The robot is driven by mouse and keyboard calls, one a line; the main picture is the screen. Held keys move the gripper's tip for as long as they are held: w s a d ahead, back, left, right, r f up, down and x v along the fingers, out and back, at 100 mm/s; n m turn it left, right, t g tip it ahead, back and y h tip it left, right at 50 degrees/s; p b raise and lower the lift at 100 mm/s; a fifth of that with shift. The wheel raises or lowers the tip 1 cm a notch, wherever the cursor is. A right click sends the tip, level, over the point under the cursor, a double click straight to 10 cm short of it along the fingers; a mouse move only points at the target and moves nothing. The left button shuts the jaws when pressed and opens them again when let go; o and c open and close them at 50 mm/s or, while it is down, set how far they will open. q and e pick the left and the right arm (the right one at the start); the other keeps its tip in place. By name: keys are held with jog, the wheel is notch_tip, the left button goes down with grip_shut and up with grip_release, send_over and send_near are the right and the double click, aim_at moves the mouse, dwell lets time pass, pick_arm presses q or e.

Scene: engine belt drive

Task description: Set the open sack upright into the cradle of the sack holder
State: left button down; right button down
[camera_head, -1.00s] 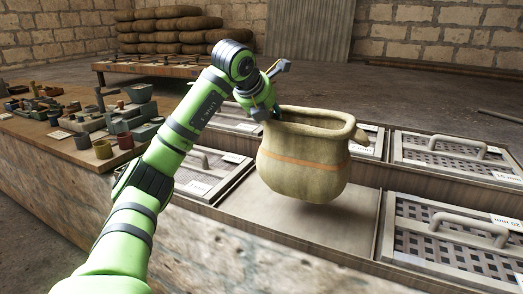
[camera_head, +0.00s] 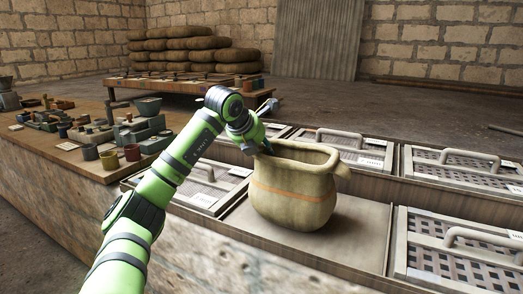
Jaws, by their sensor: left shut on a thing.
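The open sack (camera_head: 292,200) is beige with an orange band and a wide rolled rim. It is upright, mouth up, over the bare flat panel (camera_head: 366,222) between the sieve trays. Its base looks at or very near the panel; I cannot tell if it touches. My left gripper (camera_head: 264,147) is shut on the sack's rim at its left side; the fingertips are partly hidden by the rim. My right gripper is not in view. I cannot make out a distinct cradle of the sack holder.
Sieve trays with handles stand left (camera_head: 205,187), behind (camera_head: 343,145) and right (camera_head: 460,250) of the sack. Small tools and pots (camera_head: 132,152) crowd the bench at left. Stacked filled sacks (camera_head: 190,47) lie by the back wall.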

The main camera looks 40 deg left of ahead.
pick_arm(q)
jog(key=shift+f, duration=0.1)
jog(key=c, duration=0.9)
grip_release()
